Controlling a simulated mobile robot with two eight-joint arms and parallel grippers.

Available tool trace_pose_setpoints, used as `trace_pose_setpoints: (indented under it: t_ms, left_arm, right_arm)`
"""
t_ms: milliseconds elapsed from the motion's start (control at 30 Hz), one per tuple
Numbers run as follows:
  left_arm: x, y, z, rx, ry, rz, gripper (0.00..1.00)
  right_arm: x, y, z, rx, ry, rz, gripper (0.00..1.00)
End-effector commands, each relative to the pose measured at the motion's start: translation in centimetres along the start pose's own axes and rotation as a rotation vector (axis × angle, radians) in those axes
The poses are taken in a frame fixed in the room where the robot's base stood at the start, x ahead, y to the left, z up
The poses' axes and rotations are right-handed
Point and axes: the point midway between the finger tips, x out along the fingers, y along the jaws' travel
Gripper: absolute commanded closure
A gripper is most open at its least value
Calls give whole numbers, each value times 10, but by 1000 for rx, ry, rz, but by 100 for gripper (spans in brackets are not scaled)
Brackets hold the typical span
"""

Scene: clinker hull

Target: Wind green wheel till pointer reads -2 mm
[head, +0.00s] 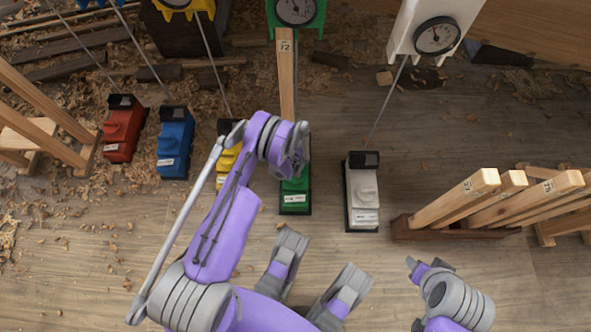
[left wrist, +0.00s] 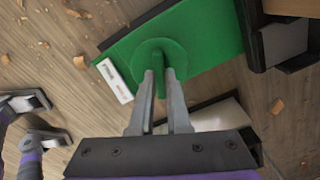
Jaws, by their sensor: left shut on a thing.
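The green wheel (left wrist: 160,58) is a round disc with a raised fin on a green block with a white label. In the left wrist view, the fingers of my left gripper (left wrist: 162,85) are shut on the fin. In the head view my purple left arm reaches over the green block (head: 294,197) and hides the wheel and most of the gripper. The green-framed dial (head: 295,10) is at the top edge, partly cut off; its pointer is too small to read. A wooden post (head: 286,75) marked 72 stands between dial and block.
Red (head: 122,135), blue (head: 174,145) and yellow (head: 228,165) blocks are to the left, with a white one (head: 363,195) close on the right. Thin rods rise from several blocks. A rack of wooden posts (head: 455,232) stands at right. Shavings litter the floor.

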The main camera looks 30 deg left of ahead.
Motion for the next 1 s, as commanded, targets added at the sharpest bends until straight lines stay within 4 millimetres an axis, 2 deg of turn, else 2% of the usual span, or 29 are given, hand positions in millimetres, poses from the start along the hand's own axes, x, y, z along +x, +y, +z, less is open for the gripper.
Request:
trace_pose_setpoints:
  t_ms: [300, 800, 833, 1000]
  left_arm:
    - [0, 0, 0, 112, 0, 0, 100]
    - [0, 0, 0, 131, 0, 0, 100]
    - [0, 0, 0, 130, 0, 0, 83]
    - [0, 0, 0, 130, 0, 0, 55]
  right_arm:
    - [0, 0, 0, 0, 0, 0, 50]
    - [0, 0, 0, 0, 0, 0, 50]
    - [0, 0, 0, 0, 0, 0, 50]
    - [0, 0, 0, 0, 0, 0, 50]
